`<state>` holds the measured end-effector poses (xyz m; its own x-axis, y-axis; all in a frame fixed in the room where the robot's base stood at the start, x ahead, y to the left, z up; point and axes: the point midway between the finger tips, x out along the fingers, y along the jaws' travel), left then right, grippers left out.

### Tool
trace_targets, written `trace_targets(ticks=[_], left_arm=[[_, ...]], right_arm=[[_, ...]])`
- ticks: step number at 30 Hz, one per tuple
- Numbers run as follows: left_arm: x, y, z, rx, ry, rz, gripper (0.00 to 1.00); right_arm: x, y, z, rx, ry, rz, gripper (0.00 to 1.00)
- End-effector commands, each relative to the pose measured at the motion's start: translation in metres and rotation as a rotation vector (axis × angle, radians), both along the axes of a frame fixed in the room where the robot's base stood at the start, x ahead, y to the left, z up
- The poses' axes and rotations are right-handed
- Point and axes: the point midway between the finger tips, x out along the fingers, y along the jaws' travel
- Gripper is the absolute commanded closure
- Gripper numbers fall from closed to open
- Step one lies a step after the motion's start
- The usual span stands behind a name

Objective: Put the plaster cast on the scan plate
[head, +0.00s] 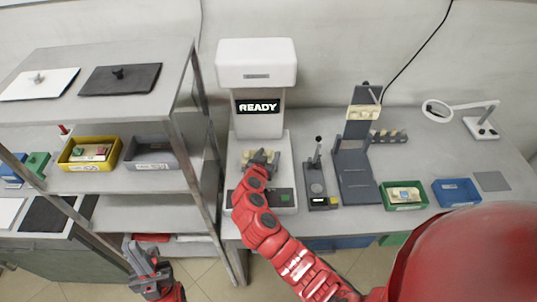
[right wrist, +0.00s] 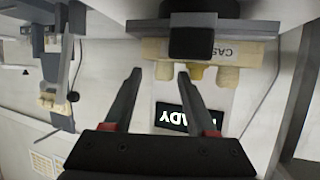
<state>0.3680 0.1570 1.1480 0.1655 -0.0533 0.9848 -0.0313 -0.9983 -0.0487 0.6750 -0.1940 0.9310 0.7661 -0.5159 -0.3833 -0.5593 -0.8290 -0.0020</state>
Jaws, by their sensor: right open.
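The plaster cast (head: 246,156) is a cream block at the front of the white scanner, over its plate area; the scanner screen reads READY (head: 258,106). In the right wrist view the cast (right wrist: 240,52) shows a label, part of it reading "CAS", and rounded bumps, with a dark block in front of it. My right gripper (head: 263,157) is at the cast in the head view; its fingers (right wrist: 160,78) are open and apart, with nothing clearly between them. The scan plate is mostly hidden by the cast and my gripper. My left gripper (head: 148,262) is open and empty, low by the rack.
A dark stand (head: 355,175) holds another cream piece (head: 362,112). A small dark device (head: 317,185) stands beside the scanner. A green bin (head: 403,207), a blue bin (head: 456,193) and a magnifier lamp (head: 438,110) are to the right. The metal rack (head: 205,185) stands at left.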

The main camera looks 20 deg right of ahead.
Motion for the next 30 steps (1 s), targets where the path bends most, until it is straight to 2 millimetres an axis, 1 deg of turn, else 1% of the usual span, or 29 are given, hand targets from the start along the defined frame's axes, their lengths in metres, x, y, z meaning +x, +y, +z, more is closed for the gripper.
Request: trace_targets(ticks=[5,12,19,24,30], left_arm=[[0.0,0.0,-0.011,0.0,0.0,0.0,1.0],[0.0,0.0,-0.033,0.0,0.0,0.0,1.0],[0.0,0.0,-0.049,0.0,0.0,0.0,1.0],[0.0,0.0,-0.053,0.0,0.0,0.0,1.0],[0.0,0.0,-0.053,0.0,0.0,0.0,1.0]], right_arm=[[-0.012,0.011,0.005,0.0,-0.005,0.005,0.43],[-0.047,0.034,0.02,0.002,-0.004,0.006,0.43],[-0.078,0.055,0.037,0.002,-0.003,0.005,0.43],[-0.09,0.061,0.044,0.0,0.0,0.0,0.43],[-0.092,0.062,0.047,0.0,0.0,0.0,0.43]])
